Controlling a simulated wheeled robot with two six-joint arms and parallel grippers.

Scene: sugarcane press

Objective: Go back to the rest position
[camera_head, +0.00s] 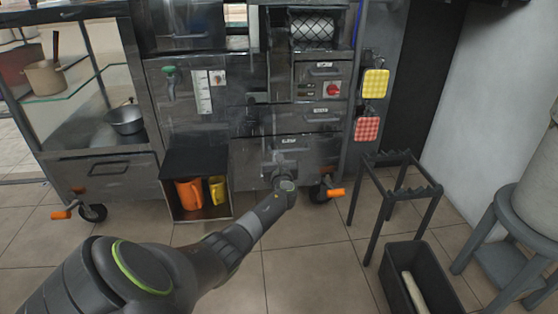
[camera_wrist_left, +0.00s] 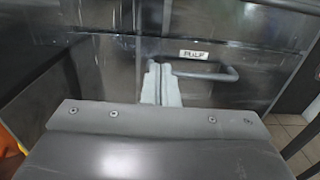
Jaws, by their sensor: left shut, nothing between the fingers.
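My left arm comes in from the lower left in the head view. Its gripper (camera_head: 281,165) is shut and empty in front of the lower drawer of the grey metal press (camera_head: 240,150). In the left wrist view the two pale fingertips (camera_wrist_left: 161,85) are together, with the drawer front labelled "PULP" (camera_wrist_left: 194,54) and its bar handle (camera_wrist_left: 215,75) beyond them. The fingers overlap the handle's left end in that view; I cannot tell whether they touch it. The drawer looks closed. My right gripper is not in view.
A low open box (camera_head: 199,216) holds an orange mug (camera_head: 189,194) and a yellow mug (camera_head: 217,190). A dark notched stand (camera_head: 397,188) and a black bin (camera_head: 396,286) with a pale stick stand at right, near a grey stool (camera_head: 505,235). Tiled floor (camera_head: 310,255) is clear between.

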